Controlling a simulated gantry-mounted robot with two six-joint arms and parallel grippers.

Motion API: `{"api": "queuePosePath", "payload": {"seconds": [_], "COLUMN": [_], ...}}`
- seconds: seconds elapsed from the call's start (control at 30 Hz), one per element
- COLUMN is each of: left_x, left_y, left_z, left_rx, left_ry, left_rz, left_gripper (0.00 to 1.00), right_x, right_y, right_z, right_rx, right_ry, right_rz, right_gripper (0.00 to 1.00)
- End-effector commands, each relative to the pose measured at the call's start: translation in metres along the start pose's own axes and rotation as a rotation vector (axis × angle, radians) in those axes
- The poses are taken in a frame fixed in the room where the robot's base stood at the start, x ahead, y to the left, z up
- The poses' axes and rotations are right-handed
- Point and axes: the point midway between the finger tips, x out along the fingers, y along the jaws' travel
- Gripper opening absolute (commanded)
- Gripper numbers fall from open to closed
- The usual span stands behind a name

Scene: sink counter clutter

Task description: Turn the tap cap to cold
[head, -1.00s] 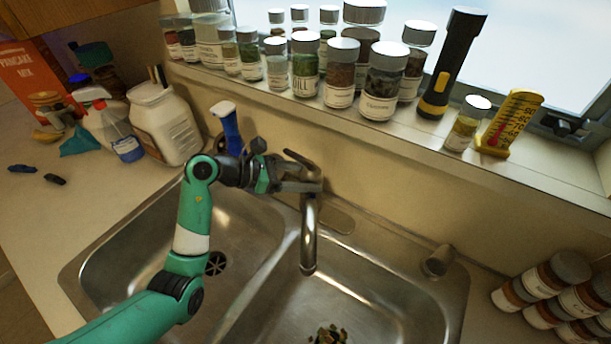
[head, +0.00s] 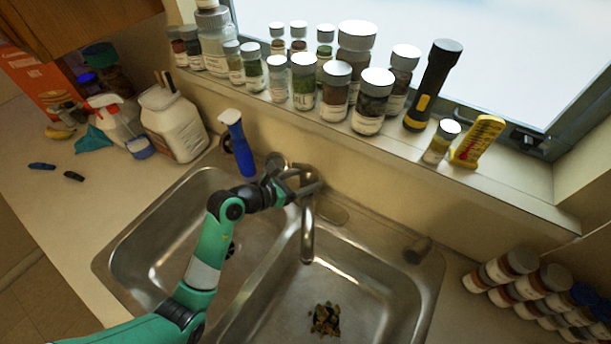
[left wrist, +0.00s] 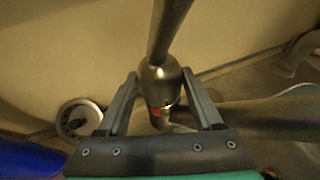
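The metal tap stands at the back of the sink, its spout (head: 308,235) hanging over the right basin. In the left wrist view the rounded tap cap (left wrist: 160,82), with a lever rising from it, sits between my fingers. A small red mark shows low on the tap's front. My left gripper (head: 302,183) is at the tap's top in the head view. In the left wrist view the left gripper (left wrist: 160,76) is open, a finger on each side of the cap; I cannot tell whether either touches it. My right gripper is out of view.
A blue-handled brush (head: 240,145) stands behind the left basin, close to my left arm. Jars (head: 304,85) and a flashlight (head: 432,88) line the sill. Food scraps (head: 325,320) lie in the right basin (head: 375,290).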

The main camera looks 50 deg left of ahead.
Motion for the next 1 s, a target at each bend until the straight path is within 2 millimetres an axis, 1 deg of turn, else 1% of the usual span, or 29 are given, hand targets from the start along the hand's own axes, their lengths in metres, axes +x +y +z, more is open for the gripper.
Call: {"api": "queuePosePath", "payload": {"seconds": [0.07, 0.27, 0.37, 0.47, 0.7, 0.8, 0.9, 1.0], "left_x": [0.000, 0.000, -0.005, -0.020, -0.077, -0.097, -0.110, -0.116], "left_y": [0.000, 0.000, 0.000, 0.001, 0.002, 0.001, 0.001, 0.001], "left_z": [-0.001, 0.000, 0.001, 0.002, 0.002, 0.001, 0.000, 0.000], "left_rx": [0.000, 0.000, -0.001, -0.001, -0.003, -0.002, -0.001, -0.001], "left_ry": [0.001, 0.001, 0.001, 0.000, 0.000, 0.000, 0.001, 0.001], "left_rz": [0.000, -0.001, -0.001, 0.002, 0.004, 0.003, 0.002, 0.000], "left_gripper": [0.79, 0.79, 0.79, 0.79, 0.79, 0.79, 0.79, 0.79], "right_x": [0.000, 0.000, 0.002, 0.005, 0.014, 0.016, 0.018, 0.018], "right_y": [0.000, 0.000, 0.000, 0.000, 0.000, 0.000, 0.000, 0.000], "right_z": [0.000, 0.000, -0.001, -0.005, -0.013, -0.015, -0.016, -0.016], "right_rx": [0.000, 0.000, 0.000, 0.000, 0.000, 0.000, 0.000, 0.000], "right_ry": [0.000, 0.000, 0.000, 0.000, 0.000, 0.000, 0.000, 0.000], "right_rz": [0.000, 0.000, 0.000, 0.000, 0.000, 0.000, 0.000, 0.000], "right_gripper": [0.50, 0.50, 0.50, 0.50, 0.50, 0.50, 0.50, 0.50]}}
